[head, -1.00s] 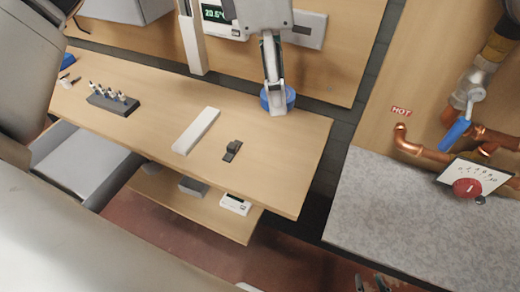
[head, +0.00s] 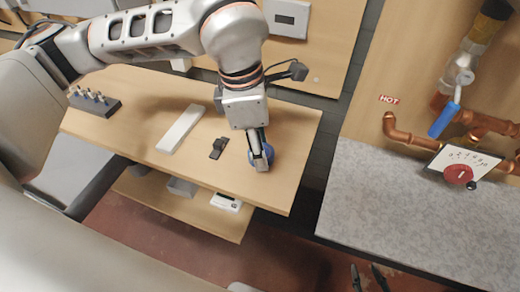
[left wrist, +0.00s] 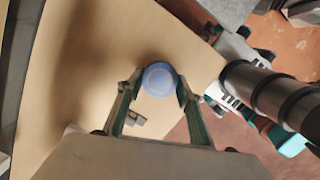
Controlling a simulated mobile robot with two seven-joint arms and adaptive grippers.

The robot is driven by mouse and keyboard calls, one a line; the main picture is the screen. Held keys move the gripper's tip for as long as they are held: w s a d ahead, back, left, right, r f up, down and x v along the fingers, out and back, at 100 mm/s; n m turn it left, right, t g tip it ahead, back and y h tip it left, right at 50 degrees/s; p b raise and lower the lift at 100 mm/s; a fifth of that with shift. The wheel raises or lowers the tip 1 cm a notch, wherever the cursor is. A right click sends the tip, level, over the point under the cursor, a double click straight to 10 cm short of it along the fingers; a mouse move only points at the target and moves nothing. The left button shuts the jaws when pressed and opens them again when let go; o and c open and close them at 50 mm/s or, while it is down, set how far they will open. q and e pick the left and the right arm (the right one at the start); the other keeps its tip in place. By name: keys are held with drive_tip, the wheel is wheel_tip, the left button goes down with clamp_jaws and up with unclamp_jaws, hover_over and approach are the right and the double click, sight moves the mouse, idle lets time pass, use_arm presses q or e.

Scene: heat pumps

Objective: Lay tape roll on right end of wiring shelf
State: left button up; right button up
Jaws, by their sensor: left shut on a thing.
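The blue tape roll (head: 270,157) is over the right end of the light wooden shelf top (head: 293,135), partly hidden by my left gripper (head: 261,160). In the left wrist view the roll (left wrist: 159,79) sits between the two fingertips of my left gripper (left wrist: 159,84), which is shut on it. I cannot tell whether the roll touches the wood. My right gripper (head: 369,278) shows at the bottom edge of the head view, its two dark fingers apart and nothing between them.
A white strip (head: 180,129) and a small black part (head: 218,148) lie left of the roll. A dark rack (head: 94,102) stands at the far left. A lower board (head: 165,199) holds a white device (head: 226,202). A grey counter (head: 400,205) with copper pipes (head: 405,134) is on the right.

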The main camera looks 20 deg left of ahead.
use_arm(q)
drive_tip(key=shift+f, duration=0.6)
drive_tip(key=shift+f, duration=0.1)
drive_tip(key=o, duration=1.1)
drive_tip(key=shift+c, duration=0.2)
wheel_tip(320, 180, up, 12)
drive_tip(key=a, duration=0.1)
drive_tip(key=shift+s+a+p, duration=0.35)
drive_tip(key=shift+p, duration=0.05)
